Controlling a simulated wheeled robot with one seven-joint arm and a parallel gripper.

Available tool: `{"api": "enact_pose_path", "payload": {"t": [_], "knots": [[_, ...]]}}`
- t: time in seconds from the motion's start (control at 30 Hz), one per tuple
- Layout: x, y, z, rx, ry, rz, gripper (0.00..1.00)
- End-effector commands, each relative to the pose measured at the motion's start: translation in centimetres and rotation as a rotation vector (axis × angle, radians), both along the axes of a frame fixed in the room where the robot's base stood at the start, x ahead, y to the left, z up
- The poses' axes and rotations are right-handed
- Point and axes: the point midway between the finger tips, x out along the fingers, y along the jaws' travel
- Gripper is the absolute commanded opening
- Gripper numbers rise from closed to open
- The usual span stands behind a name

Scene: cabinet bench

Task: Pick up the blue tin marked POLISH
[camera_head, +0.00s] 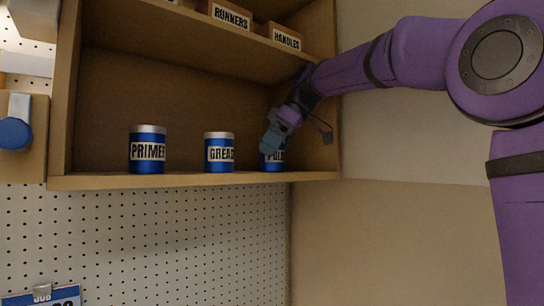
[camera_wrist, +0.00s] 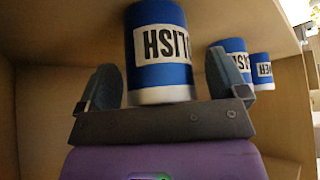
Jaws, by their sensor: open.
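The blue POLISH tin (camera_head: 273,163) stands upright at the right end of the shelf, partly hidden behind my gripper (camera_head: 274,140) in the head view. In the wrist view the POLISH tin (camera_wrist: 160,52) appears upside down and close, between the two fingers of my gripper (camera_wrist: 168,85). The fingers are open, one on each side of the tin, with a visible gap at the left finger. At the right finger I cannot tell whether there is contact.
A GREASE tin (camera_head: 219,153) and a PRIMER tin (camera_head: 147,150) stand to the left on the same cabinet shelf (camera_head: 200,180). The cabinet's right side wall is close to my gripper. Boxes marked RUNNERS (camera_head: 231,15) and HANDLES (camera_head: 285,38) sit on the shelf above.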

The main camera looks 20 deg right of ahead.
Motion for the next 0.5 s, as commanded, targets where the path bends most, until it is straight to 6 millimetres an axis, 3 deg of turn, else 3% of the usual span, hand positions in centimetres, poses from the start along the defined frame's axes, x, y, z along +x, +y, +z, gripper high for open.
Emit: {"api": "enact_pose_path", "payload": {"t": [0.07,0.1,0.33,0.4,0.5], "knots": [[-0.01,0.01,0.01,0.0,0.0,0.0,0.92],[-0.01,0.0,0.02,0.0,0.0,0.0,0.87],[-0.01,0.0,0.02,0.0,0.0,0.0,0.35],[-0.01,0.0,0.06,0.001,0.0,0.0,0.27],[-0.01,0.0,0.06,0.001,0.0,0.0,0.27]]}}
